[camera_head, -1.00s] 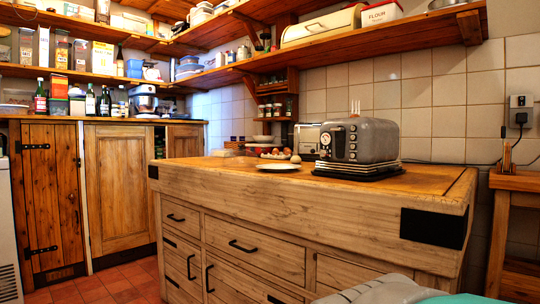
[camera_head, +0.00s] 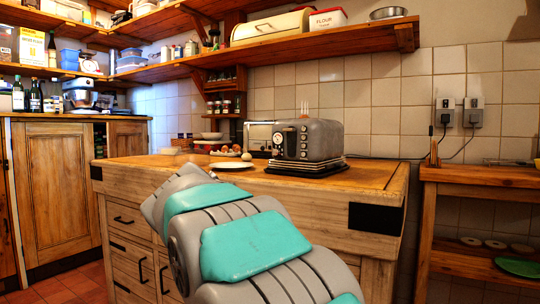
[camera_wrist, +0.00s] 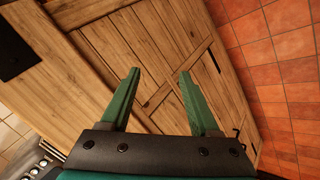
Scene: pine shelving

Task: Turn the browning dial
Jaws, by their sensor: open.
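A grey toaster (camera_head: 308,140) stands on a dark stand on top of the wooden counter (camera_head: 350,183), with light slices showing above its slots. Dials show on its left end, but I cannot tell which is the browning dial. My gripper (camera_wrist: 160,85) shows in the wrist view with two green fingers apart and nothing between them. It faces the wooden drawer front of the counter, tilted in that view. In the head view my arm rises in front of the counter, below and left of the toaster, and the fingers are not visible there.
A white plate (camera_head: 231,165) lies left of the toaster, with a pale round item (camera_head: 246,157) behind it. A wooden shelf (camera_head: 330,46) runs above. A side table (camera_head: 485,176) stands at right. The counter's right end is clear.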

